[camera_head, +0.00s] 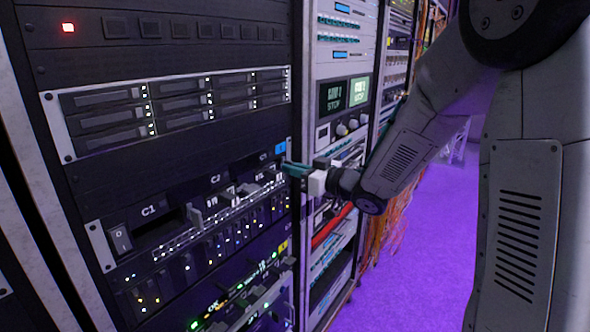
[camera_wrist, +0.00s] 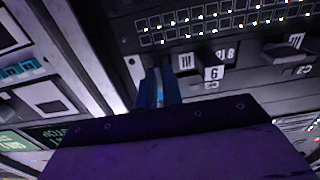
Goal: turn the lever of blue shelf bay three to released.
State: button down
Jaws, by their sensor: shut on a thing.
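The shelf with the blue tag (camera_head: 280,148) has bays marked C1, C2 and C3 in a row in the rack. Bay three, marked C3 (camera_head: 263,155), is at its right end; its C3 mark also shows in the wrist view (camera_wrist: 200,113). My gripper (camera_head: 289,168) is at the right end of this shelf. Its fingers also show in the wrist view (camera_wrist: 160,90), close together at the C3 bay. It is shut on the lever of bay three, which the fingers mostly hide. The lever's exact angle cannot be told.
The levers of bay one (camera_head: 195,216) and bay two (camera_head: 244,188) stand out to the left. A drive unit (camera_head: 170,105) is above. A second rack with lit screens (camera_head: 345,94) stands to the right. Orange cables (camera_head: 385,225) hang beyond it; the purple floor (camera_head: 425,245) is clear.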

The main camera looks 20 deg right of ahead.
jog(key=shift+r, duration=0.1)
dwell(0.4)
jog(key=shift+d, duration=0.1)
jog(key=c, duration=1.6)
grip_release()
jog(key=shift+o, duration=0.2)
jog(key=v, duration=0.7)
jog(key=shift+s+d, duration=0.2)
jog(key=shift+s, duration=0.1)
